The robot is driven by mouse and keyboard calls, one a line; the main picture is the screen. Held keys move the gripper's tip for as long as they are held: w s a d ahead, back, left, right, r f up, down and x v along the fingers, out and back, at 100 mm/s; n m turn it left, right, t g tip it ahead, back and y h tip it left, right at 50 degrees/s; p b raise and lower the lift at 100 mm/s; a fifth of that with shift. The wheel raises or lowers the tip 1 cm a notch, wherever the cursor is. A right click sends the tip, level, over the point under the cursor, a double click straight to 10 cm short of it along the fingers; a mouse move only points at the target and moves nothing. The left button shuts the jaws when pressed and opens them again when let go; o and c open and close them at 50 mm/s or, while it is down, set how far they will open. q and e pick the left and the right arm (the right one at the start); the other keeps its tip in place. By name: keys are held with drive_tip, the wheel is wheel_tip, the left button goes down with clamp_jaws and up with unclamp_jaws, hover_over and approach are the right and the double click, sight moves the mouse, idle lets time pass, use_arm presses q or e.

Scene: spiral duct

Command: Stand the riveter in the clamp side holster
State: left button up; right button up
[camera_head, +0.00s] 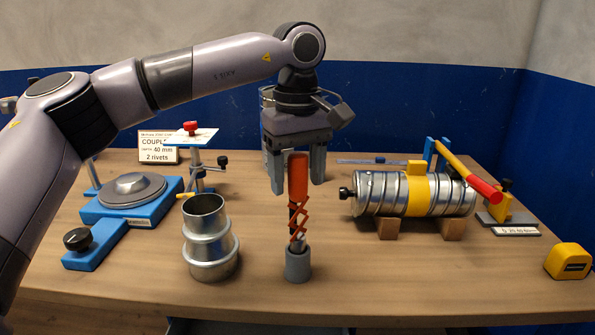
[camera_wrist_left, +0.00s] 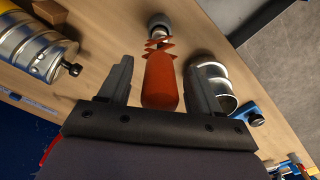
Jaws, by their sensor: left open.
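The riveter (camera_head: 298,180), with an orange handle and orange lazy-tong links, stands upright with its lower end inside a small grey cup-shaped holster (camera_head: 298,265) near the table's front. Its tip is hidden in the cup. My left gripper (camera_head: 297,186) is open, pointing down, with one finger on each side of the upper handle. In the left wrist view the riveter handle (camera_wrist_left: 161,82) lies between the open fingers (camera_wrist_left: 160,75), with gaps on both sides. The holster (camera_wrist_left: 159,24) shows beyond it. My right gripper is not in view.
A stepped metal duct coupler (camera_head: 208,240) stands left of the holster. A spiral duct (camera_head: 385,194) with a yellow band rests on wooden blocks at right, near a red-handled lever (camera_head: 470,178). A blue turntable fixture (camera_head: 105,212) stands far left, a yellow tape measure (camera_head: 567,261) far right.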

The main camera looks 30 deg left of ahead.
use_arm(q)
wheel_tip(320, 180, up, 7)
drive_tip(key=shift+r, duration=0.15)
drive_tip(key=shift+s, duration=0.1)
idle(1.3)
